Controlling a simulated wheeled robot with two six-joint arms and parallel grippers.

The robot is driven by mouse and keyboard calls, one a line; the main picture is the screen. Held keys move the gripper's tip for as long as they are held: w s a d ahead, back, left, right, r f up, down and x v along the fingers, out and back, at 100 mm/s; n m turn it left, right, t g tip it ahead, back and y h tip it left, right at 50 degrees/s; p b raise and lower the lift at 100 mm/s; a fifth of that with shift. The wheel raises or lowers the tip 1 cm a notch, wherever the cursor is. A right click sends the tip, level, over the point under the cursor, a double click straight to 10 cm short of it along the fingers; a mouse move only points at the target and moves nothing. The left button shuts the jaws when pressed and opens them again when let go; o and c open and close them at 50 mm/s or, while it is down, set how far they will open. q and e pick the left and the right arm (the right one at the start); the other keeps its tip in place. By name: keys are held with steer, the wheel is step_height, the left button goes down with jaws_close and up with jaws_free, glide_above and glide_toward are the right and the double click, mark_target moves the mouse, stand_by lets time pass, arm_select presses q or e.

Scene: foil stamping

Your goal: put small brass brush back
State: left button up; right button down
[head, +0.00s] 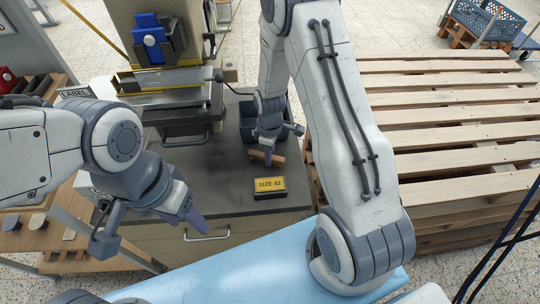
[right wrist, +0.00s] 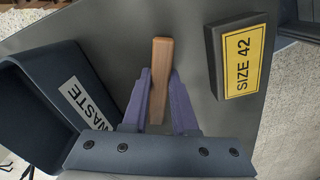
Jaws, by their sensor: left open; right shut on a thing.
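A small brush (head: 278,159) shows as a brown wooden handle over the dark grey worktop; no bristles are visible. My right gripper (head: 268,156) is shut on it, pointing down at the worktop. In the right wrist view the wooden handle (right wrist: 161,75) sits between the two purple fingers (right wrist: 160,100) and sticks out beyond their tips. I cannot tell whether the brush touches the worktop. My left gripper (head: 193,218) is open and empty, in front of the worktop's left front edge.
A yellow-faced SIZE 42 block (head: 270,187) lies on the worktop, near the right gripper. A dark WASTE bin (right wrist: 45,110) stands beside the brush, behind it in the head view (head: 247,122). The stamping press (head: 165,90) stands at the back left. Wooden pallets (head: 450,120) are at right.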

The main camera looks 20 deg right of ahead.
steer(key=shift+f, duration=0.4)
steer(key=shift+f, duration=0.15)
steer(key=c, duration=0.7)
jaws_free()
